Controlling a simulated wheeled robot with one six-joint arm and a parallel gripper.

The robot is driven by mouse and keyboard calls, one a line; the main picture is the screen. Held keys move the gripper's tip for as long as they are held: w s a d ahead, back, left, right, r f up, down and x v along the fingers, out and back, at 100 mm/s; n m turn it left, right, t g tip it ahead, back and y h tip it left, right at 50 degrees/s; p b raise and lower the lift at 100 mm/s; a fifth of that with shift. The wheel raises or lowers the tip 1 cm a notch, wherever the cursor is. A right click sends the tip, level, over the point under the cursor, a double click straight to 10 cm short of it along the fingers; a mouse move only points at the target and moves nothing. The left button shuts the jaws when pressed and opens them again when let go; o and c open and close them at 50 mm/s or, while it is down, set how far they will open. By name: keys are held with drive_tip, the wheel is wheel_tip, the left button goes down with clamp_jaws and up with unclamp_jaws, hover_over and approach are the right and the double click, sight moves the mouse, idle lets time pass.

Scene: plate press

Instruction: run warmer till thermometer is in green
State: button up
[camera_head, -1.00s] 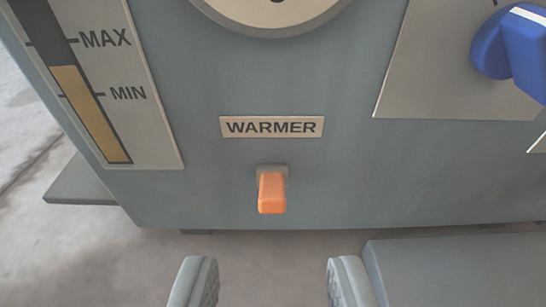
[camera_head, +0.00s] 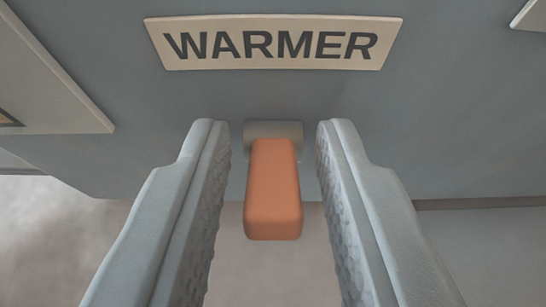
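The orange warmer switch (camera_head: 273,190) sticks out from the grey panel, just below the WARMER label (camera_head: 274,43). Its lever hangs downward from a small grey mount. My gripper (camera_head: 268,140) is open, with one finger on each side of the switch. A gap shows between the switch and each finger, so neither touches it. The thermometer is not in view now.
The grey machine front (camera_head: 450,120) fills the upper part of the view, close ahead of the fingertips. A light plate edge (camera_head: 50,90) shows at the left. The floor shows below the machine's lower edge.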

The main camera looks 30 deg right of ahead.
clamp_jaws()
drive_tip(key=shift+f, duration=0.1)
drive_tip(key=shift+s+a+f+t+h, duration=0.2)
drive_tip(key=shift+f+t+h, duration=0.15)
drive_tip(key=shift+t, duration=0.45)
drive_tip(key=shift+s+f+t+h, duration=0.1)
drive_tip(key=shift+f+t+h, duration=0.15)
drive_tip(key=shift+t+h, duration=0.45)
drive_tip(key=shift+f+t+h, duration=0.2)
drive_tip(key=shift+t+h, duration=0.15)
drive_tip(key=shift+t, duration=0.65)
drive_tip(key=shift+o, duration=1.5)
unclamp_jaws()
